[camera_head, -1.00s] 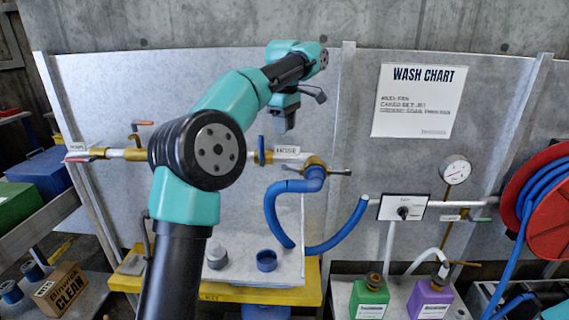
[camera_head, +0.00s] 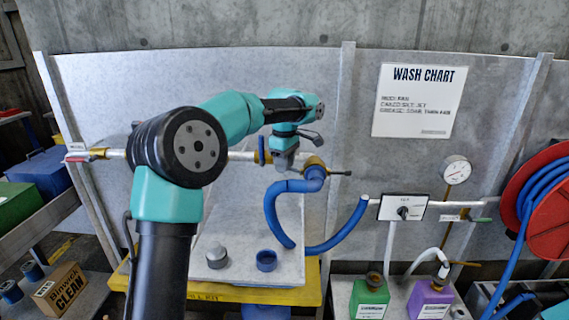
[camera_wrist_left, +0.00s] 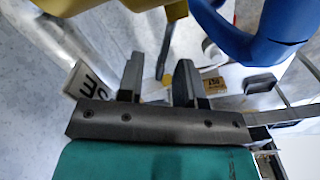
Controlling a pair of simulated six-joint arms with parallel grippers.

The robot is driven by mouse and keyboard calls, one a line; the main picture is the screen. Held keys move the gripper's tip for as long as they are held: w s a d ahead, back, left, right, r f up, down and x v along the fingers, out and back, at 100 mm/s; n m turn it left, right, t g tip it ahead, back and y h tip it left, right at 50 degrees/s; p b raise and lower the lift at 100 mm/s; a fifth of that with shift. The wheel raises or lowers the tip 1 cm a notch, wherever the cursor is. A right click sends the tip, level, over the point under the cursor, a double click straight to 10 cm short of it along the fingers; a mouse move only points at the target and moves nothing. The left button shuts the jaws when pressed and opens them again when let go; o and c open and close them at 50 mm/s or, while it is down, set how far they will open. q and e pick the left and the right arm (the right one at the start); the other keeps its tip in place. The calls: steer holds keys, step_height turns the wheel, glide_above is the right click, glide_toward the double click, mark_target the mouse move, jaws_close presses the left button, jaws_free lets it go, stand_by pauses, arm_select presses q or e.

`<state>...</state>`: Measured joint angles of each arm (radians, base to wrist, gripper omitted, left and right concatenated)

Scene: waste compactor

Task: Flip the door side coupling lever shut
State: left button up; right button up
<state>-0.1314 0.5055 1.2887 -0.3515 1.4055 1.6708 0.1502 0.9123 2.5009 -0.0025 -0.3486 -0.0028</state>
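The brass coupling (camera_head: 314,161) joins the wall pipe to the blue hose (camera_head: 285,188). One dark coupling lever (camera_head: 341,172) sticks out to the right of it. My left gripper (camera_head: 284,166) is just left of the coupling and covers the spot of the other lever. In the left wrist view, the gripper's two fingers (camera_wrist_left: 159,82) are apart. A thin dark lever (camera_wrist_left: 165,50) runs down from the brass body (camera_wrist_left: 150,4) toward the gap between them; I cannot tell whether it touches a finger. The blue hose (camera_wrist_left: 250,35) is close on the right. My right gripper is out of view.
A blue valve handle (camera_head: 262,150) stands on the pipe just left of the gripper. A grey cup (camera_head: 216,255) and a blue ring (camera_head: 266,260) rest on the ledge below. A selector box (camera_head: 403,208) and gauge (camera_head: 456,170) are to the right.

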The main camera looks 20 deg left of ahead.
arm_select(q)
jaws_close()
steer(key=shift+w+m, duration=0.2)
steer(key=shift+m, duration=0.1)
stand_by(0.4)
steer(key=shift+w+d+m, duration=0.25)
steer(key=shift+w+m, duration=0.2)
steer(key=shift+m, duration=0.65)
steer(key=shift+w+d+m, duration=0.2)
steer(key=shift+w+m, duration=0.3)
steer(key=shift+m, duration=0.6)
steer(key=shift+w+d+m, duration=0.25)
steer(key=shift+w+m, duration=0.2)
steer(key=shift+m, duration=0.65)
jaws_free()
